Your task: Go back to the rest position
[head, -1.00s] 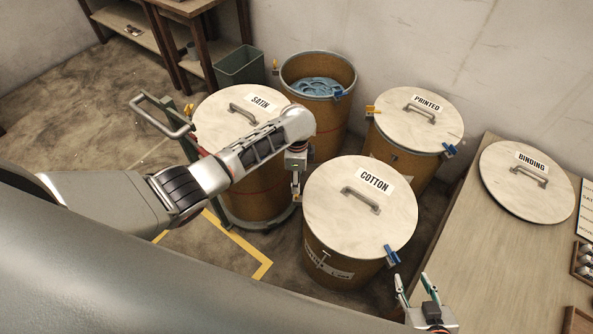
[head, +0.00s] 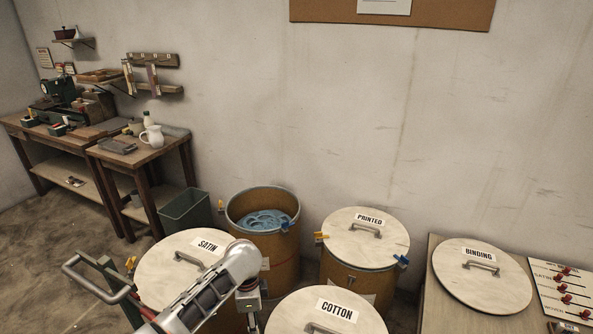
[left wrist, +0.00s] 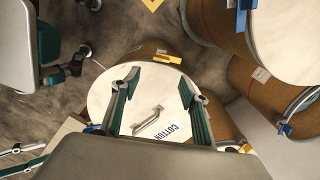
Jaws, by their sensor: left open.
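My left arm enters the head view from the bottom, in front of the drum lid labelled SATIN (head: 165,268). Its wrist hangs beside the lid labelled COTTON (head: 357,308), and its fingertips fall below the picture. In the left wrist view my left gripper (left wrist: 158,88) is open, its two teal-padded fingers wide apart with nothing held. The COTTON lid (left wrist: 110,85) and its handle (left wrist: 148,121) appear beyond and between the fingers. My right gripper (left wrist: 30,155) seems to show at the left edge of that view, fingers apart and empty; it is outside the head view.
An open drum with blue material (head: 266,220) stands behind. The PRINTED drum lid (head: 350,240) is to its right. A table (head: 437,312) at right carries the BINDING lid (head: 450,262) and a board (head: 562,285). A green bin (head: 186,210) and workbenches (head: 140,152) stand at left.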

